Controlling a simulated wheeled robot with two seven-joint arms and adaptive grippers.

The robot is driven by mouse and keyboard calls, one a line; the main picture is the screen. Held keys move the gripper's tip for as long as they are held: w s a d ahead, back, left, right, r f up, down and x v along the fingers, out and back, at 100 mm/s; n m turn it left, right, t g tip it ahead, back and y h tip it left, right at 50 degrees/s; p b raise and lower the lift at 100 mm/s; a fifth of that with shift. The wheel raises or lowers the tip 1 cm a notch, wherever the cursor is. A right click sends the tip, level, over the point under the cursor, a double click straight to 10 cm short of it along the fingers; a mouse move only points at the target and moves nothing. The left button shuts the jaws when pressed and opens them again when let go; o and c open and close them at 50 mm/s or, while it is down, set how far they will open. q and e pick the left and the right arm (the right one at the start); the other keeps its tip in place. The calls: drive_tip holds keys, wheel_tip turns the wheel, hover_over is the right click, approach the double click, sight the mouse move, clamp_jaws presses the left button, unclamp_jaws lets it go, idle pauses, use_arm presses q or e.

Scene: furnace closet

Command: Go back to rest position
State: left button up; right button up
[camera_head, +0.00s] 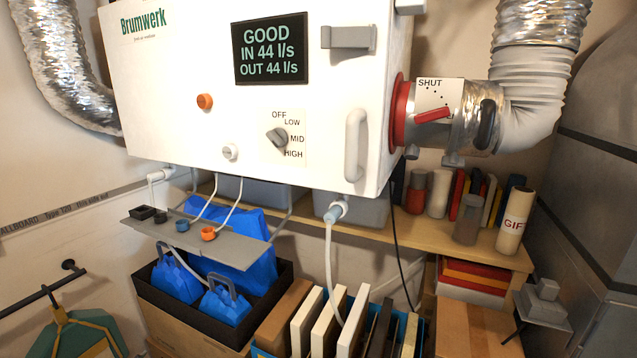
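Neither of my grippers shows in the head view. The white Brumwerk ventilation unit (180,80) fills the upper middle. Its display (270,50) reads "GOOD, IN 44 l/s, OUT 44 l/s". Below the display is a grey selector knob (277,137) with OFF, LOW, MID and HIGH around it; I cannot tell its exact setting. A red damper lever (432,115) sits on the duct collar at the right, beneath the word SHUT.
A grey shelf plate (200,238) with small caps juts out below the unit. Blue bags (228,300) stand in a black tray (160,303). Upright boards (328,320) fill a blue crate. A wooden shelf (420,232) holds rolls and books. Large grey ductwork (600,190) bounds the right.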

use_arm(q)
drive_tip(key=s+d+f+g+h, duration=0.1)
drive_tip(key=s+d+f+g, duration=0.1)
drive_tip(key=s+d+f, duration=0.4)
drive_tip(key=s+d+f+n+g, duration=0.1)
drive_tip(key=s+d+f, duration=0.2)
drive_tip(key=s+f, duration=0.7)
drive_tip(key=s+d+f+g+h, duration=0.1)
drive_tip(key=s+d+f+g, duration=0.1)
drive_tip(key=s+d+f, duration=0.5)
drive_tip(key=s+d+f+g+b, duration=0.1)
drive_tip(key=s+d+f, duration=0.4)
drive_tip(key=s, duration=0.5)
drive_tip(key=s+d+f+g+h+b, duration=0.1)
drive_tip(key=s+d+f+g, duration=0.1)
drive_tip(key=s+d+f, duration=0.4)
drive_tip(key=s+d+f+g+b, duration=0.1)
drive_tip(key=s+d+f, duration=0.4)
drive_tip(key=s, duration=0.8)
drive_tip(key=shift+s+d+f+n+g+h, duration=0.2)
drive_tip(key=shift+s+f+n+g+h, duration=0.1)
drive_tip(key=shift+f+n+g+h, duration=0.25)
